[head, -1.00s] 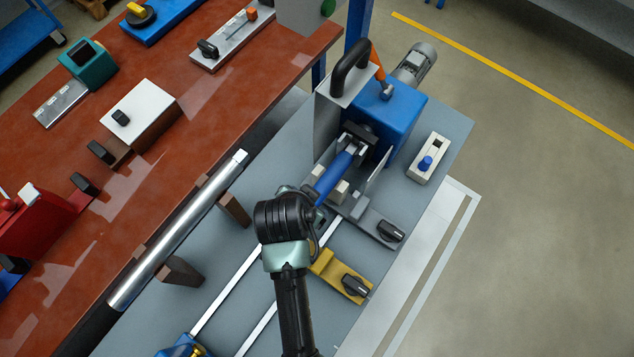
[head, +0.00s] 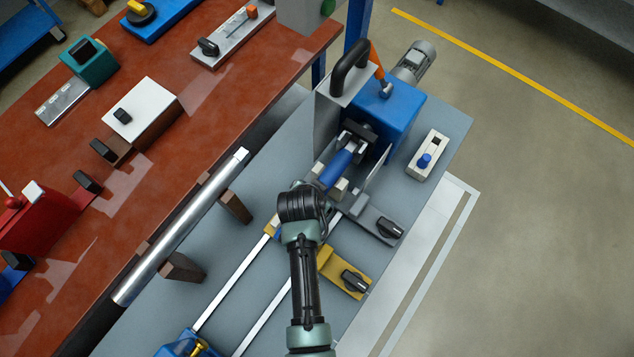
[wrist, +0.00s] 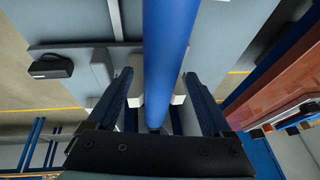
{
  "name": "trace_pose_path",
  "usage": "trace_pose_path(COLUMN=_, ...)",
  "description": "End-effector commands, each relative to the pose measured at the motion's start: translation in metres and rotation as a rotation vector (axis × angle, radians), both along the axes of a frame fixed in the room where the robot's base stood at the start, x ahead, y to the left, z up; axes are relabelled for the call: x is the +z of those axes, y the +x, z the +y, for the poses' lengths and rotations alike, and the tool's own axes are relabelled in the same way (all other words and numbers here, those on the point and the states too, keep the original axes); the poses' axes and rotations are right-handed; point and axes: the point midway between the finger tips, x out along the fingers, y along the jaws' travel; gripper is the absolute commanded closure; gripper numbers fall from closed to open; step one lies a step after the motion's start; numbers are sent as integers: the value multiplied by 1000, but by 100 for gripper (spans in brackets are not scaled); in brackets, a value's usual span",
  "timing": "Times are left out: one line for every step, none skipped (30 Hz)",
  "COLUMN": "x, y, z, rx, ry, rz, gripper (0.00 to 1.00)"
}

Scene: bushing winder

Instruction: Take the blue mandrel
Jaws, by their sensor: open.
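The blue mandrel (head: 338,168) lies in the winder, its upper end at the dark chuck in front of the blue housing (head: 396,118). My arm's wrist hides its lower part in the head view. In the wrist view the mandrel (wrist: 170,45) runs down the middle of the picture, between the two fingers of my gripper (wrist: 158,82). The fingers are apart, with a visible gap on each side of the mandrel. The fingertips are hidden in the head view.
A grey bracket with a black knob (head: 389,228) and a yellow bracket with a black knob (head: 354,281) stand right of my arm. A long silver roller (head: 185,225) lies on brown supports to the left. A grey plate with a black handle (head: 350,68) rises beside the housing.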

Motion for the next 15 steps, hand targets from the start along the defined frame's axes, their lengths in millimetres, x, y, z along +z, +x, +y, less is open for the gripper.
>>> trace_pose_path(x=0, y=0, z=0, rx=-1, ry=0, rz=0, gripper=16)
trace_pose_path(x=0, y=0, z=0, rx=-1, ry=0, rz=0, gripper=16)
trace_pose_path(x=0, y=0, z=0, rx=-1, ry=0, rz=0, gripper=16)
trace_pose_path(x=0, y=0, z=0, rx=-1, ry=0, rz=0, gripper=16)
trace_pose_path(x=0, y=0, z=0, rx=0, ry=0, rz=0, gripper=16)
trace_pose_path(x=0, y=0, z=0, rx=0, ry=0, rz=0, gripper=19)
trace_pose_path(x=0, y=0, z=0, rx=0, ry=0, rz=0, gripper=24)
trace_pose_path(x=0, y=0, z=0, rx=0, ry=0, rz=0, gripper=30)
trace_pose_path(x=0, y=0, z=0, rx=0, ry=0, rz=0, gripper=37)
trace_pose_path(x=0, y=0, z=0, rx=0, ry=0, rz=0, gripper=43)
trace_pose_path(x=0, y=0, z=0, rx=0, ry=0, rz=0, gripper=48)
trace_pose_path(x=0, y=0, z=0, rx=0, ry=0, rz=0, gripper=55)
trace_pose_path(x=0, y=0, z=0, rx=0, ry=0, rz=0, gripper=60)
trace_pose_path(x=0, y=0, z=0, rx=0, ry=0, rz=0, gripper=66)
trace_pose_path(x=0, y=0, z=0, rx=0, ry=0, rz=0, gripper=73)
